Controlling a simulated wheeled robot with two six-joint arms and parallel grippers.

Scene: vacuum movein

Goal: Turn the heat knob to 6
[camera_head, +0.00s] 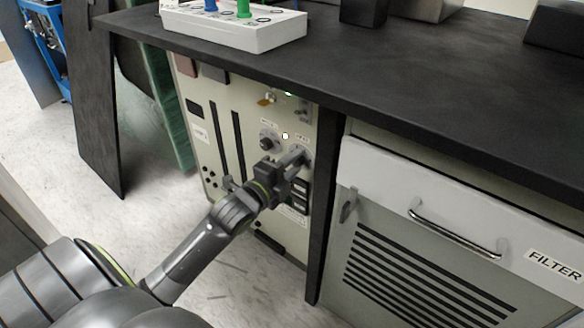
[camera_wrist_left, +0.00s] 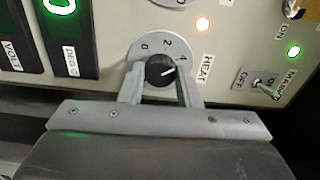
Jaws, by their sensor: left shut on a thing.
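The black heat knob (camera_wrist_left: 160,70) sits on a round grey dial beside the HEAT label (camera_wrist_left: 206,68) in the left wrist view. Its white pointer line aims right and slightly up, just past the 4. Numbers 0, 2 and 4 show; the finger and knob hide the rest of the scale. My left gripper (camera_wrist_left: 160,82) has one finger on each side of the knob and is shut on it. In the head view the left gripper (camera_head: 297,160) is at the cream control panel (camera_head: 222,110), covering most of the knob. My right gripper is not in view.
Another knob (camera_head: 267,141) is just left of the gripper. A toggle switch (camera_wrist_left: 264,88) and a lit green lamp (camera_wrist_left: 293,51) are to the right in the wrist view. The black tabletop (camera_head: 380,90) overhangs the panel; a FILTER cabinet (camera_head: 440,235) stands to the right.

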